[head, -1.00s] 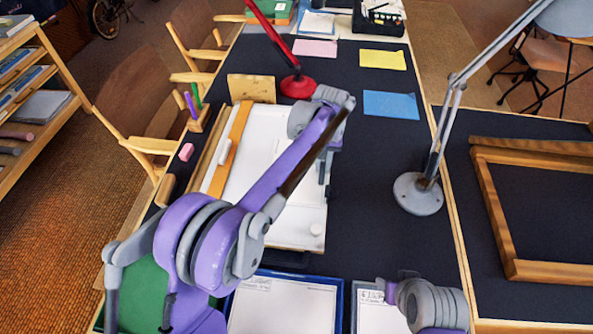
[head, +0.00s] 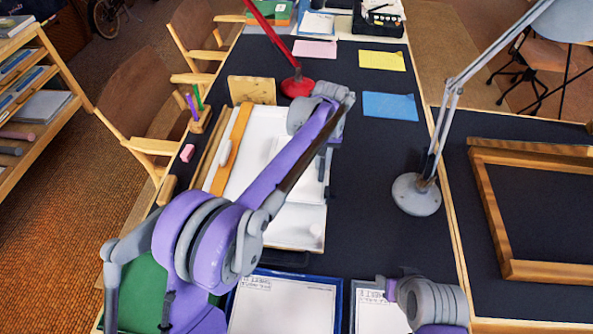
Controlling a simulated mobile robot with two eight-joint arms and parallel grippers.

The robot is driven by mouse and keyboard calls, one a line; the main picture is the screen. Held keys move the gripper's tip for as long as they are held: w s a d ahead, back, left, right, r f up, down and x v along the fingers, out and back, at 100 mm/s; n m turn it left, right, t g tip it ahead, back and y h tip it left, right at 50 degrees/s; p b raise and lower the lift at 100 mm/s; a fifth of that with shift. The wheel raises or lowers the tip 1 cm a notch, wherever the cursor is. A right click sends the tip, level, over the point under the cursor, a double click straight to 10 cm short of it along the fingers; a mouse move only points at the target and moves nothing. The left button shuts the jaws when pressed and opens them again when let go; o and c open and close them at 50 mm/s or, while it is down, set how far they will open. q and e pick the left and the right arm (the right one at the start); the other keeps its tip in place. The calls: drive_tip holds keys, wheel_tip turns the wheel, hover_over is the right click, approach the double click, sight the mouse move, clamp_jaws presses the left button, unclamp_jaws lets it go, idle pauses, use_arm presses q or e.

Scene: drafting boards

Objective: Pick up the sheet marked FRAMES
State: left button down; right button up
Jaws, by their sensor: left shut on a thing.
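My left gripper (head: 325,168) is over the right side of the white drafting board (head: 232,175), its fingers pointing down. It is shut on a white sheet (head: 306,188) at the sheet's right side. My arm covers part of the sheet, and I can read no marking on it. Two other sheets show at the bottom: one in a blue tray (head: 233,310) with small writing, and one to its right (head: 375,318). Their writing is too small to read. My right wrist is at the bottom right; its fingers do not show.
A red lamp (head: 298,86) stands behind the board and a grey lamp (head: 416,194) to its right. Pink (head: 315,49), yellow (head: 382,60) and blue (head: 390,106) sheets lie at the back. A wooden frame (head: 495,215) is at right. Dark table between board and grey lamp is clear.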

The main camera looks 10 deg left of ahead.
use_arm(q)
drive_tip(key=shift+a+r+p, duration=0.25)
drive_tip(key=shift+r+p, duration=0.55)
drive_tip(key=shift+r, duration=0.5)
drive_tip(key=shift+a+r+p, duration=0.2)
drive_tip(key=shift+r+p, duration=0.6)
drive_tip(key=shift+r, duration=0.5)
drive_tip(key=shift+s+f, duration=0.1)
